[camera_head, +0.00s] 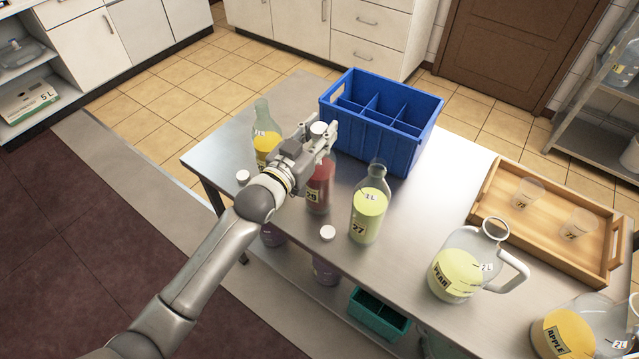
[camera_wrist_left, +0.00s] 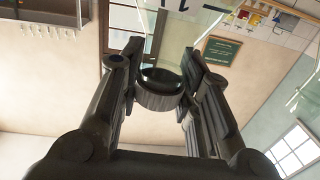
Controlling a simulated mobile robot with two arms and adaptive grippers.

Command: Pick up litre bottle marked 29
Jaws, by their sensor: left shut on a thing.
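The litre bottle marked 29 (camera_head: 318,194) holds red liquid and has a white cap (camera_head: 319,128). It is upright at the table's near edge, just in front of the blue crate. I cannot tell whether its base touches the table. My left gripper (camera_head: 316,143) is shut on its upper part, below the cap, and hides part of the neck. In the left wrist view a round neck or cap (camera_wrist_left: 160,92) sits between the two fingers, with clear bottle wall (camera_wrist_left: 163,40) beyond. My right gripper is not in view.
Bottle 27 (camera_head: 367,208) stands close on the right, a yellow-filled bottle (camera_head: 266,140) close on the left. Loose white caps (camera_head: 327,233) lie on the steel table (camera_head: 410,262). The divided blue crate (camera_head: 400,145) is behind; the pear jug (camera_head: 457,270) and wooden tray (camera_head: 486,213) are right.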

